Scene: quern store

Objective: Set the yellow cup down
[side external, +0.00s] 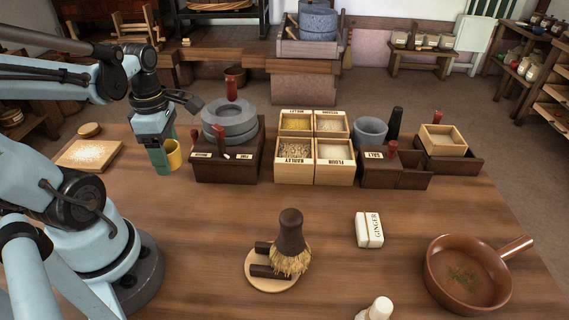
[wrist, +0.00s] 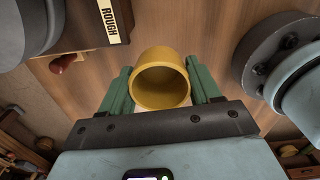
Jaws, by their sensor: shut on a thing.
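The yellow cup (side external: 174,154) is between the green fingers of my gripper (side external: 160,161), at the left of the table just left of the quern. In the wrist view the cup (wrist: 163,58) sits between both fingers, its open mouth facing the camera and its inside looking empty. The fingers press on its two sides. The cup looks upright. The near finger hides part of it in the side view, and I cannot tell whether its base touches the table.
The grey quern on its dark box (side external: 228,168) stands close right of the cup. A board with flour (side external: 88,155) lies to the left. Grain boxes (side external: 315,175) stand further right. A brush (side external: 290,240) stands in front. Bare wooden table (side external: 200,215) lies between the quern and the brush.

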